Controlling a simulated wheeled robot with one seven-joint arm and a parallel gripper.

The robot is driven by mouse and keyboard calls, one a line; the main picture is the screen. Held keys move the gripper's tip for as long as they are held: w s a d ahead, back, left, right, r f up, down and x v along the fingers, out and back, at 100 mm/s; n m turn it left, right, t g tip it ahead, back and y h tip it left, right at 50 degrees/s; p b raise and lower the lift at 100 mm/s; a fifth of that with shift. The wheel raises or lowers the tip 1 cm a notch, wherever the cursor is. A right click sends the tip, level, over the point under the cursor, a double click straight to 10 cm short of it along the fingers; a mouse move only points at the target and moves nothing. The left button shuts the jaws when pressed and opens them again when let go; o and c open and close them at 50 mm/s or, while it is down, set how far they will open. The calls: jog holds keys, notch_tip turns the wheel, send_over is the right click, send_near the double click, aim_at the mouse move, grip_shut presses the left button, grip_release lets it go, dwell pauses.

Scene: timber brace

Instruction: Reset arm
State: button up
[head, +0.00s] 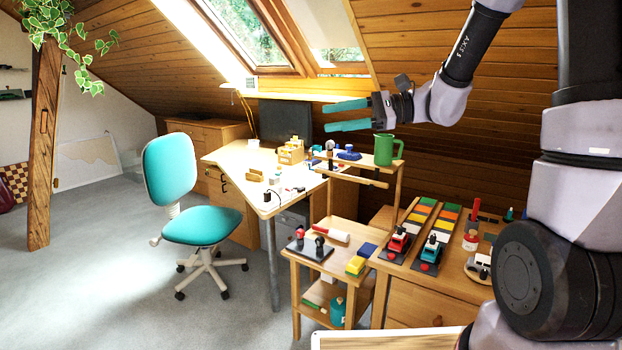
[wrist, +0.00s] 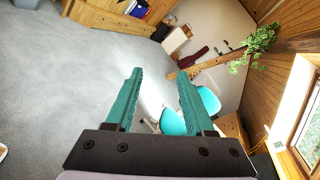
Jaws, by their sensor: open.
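My gripper (head: 347,115) is raised in the upper middle of the head view, its teal fingers pointing left. The fingers are apart with nothing between them. In the wrist view my gripper (wrist: 158,95) also shows open and empty, with grey carpet and a teal chair beyond it. My arm comes in from the right side of the head view. The gripper is in the air, above and left of a green mug (head: 384,150) and touches nothing that I can see.
The mug stands on a raised wooden shelf (head: 372,182). A cluttered desk (head: 231,159) and a teal chair (head: 203,225) are left of it. A low cabinet (head: 440,285) holds toy vehicles. A timber post (head: 45,150) stands far left. The sloped wooden ceiling is close behind the arm. Carpet at left is clear.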

jog(key=s+d+n+g+h, duration=0.1)
jog(key=s+d+n+h, duration=0.2)
jog(key=s, duration=0.4)
jog(key=s+d+r+n+t+h, duration=0.1)
jog(key=s+d+n+t+h, duration=0.1)
jog(key=d, duration=0.6)
jog(key=s+d+r+n+t+h, duration=0.1)
jog(key=s+d+t+h, duration=0.4)
jog(key=d+h, duration=0.3)
jog(key=shift+s+r+n+h, duration=0.4)
jog(key=shift+s+h, duration=0.05)
jog(key=shift+h, duration=0.15)
